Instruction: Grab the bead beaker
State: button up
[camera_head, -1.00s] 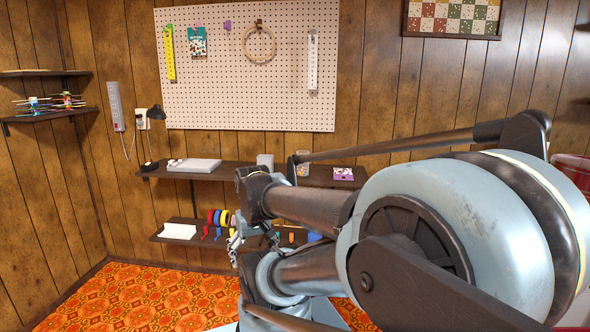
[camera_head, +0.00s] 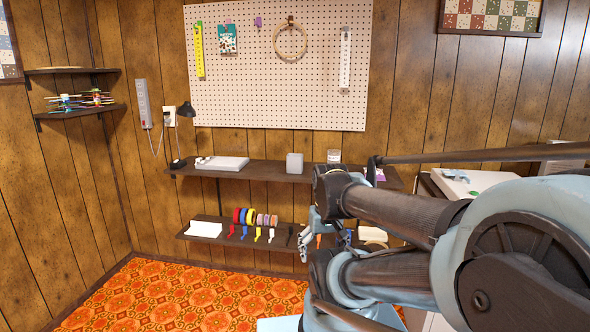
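A small clear container (camera_head: 334,156) stands upright on the upper wall shelf, right of a pale grey box. It may be the bead beaker, but it is too small for me to make out beads. My gripper (camera_head: 318,242) hangs lower, in front of the lower shelf and below the container, well apart from it. My arm hides part of the gripper, and I cannot tell how far its fingers are spread.
The upper shelf (camera_head: 260,172) also holds a white flat device (camera_head: 222,163), a black lamp (camera_head: 184,125) and the grey box (camera_head: 294,163). The lower shelf (camera_head: 270,231) holds tape rolls. A pale-topped table stands at right. The patterned floor (camera_head: 180,295) is clear at left.

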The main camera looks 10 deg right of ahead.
aim_at(333, 156)
jog(key=z, duration=0.5)
jog(key=k, duration=1.15)
jog(key=u, duration=0.35)
jog(key=i, duration=1.05)
jog(key=u, duration=0.6)
jog(key=i, duration=0.45)
